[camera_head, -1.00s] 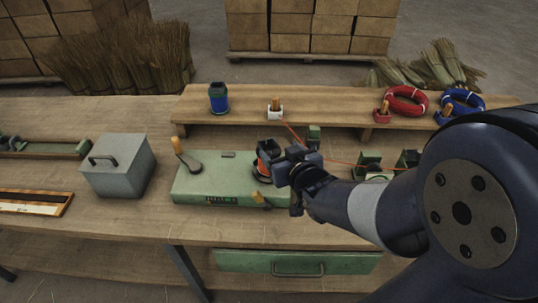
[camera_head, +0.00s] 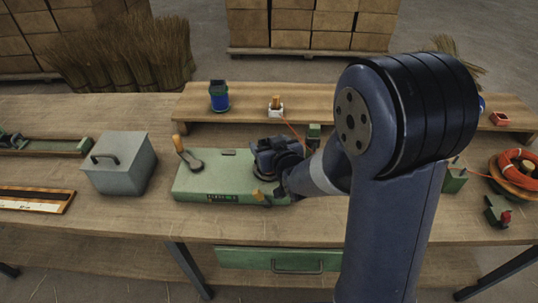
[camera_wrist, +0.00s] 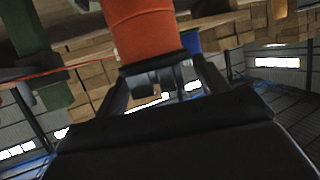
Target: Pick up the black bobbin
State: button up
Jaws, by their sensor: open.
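The black bobbin is wound with orange-red strand in the wrist view (camera_wrist: 146,28), with a dark flange (camera_wrist: 152,62) at its lower end. My gripper (camera_wrist: 163,80) is open, its two dark fingers reaching up toward either side of that flange. I cannot tell whether they touch it. In the head view my gripper (camera_head: 279,158) is over the right part of the green winding machine (camera_head: 222,180), and it hides the bobbin there.
A blue-wound spool with a black top (camera_head: 219,97) and a small white holder (camera_head: 275,107) stand on the raised shelf (camera_head: 240,116). A grey lidded box (camera_head: 119,164) is left of the machine. At right is an orange coil (camera_head: 515,171). My arm covers much of the right side.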

jog(key=shift+f, duration=0.1)
jog(key=c, duration=1.3)
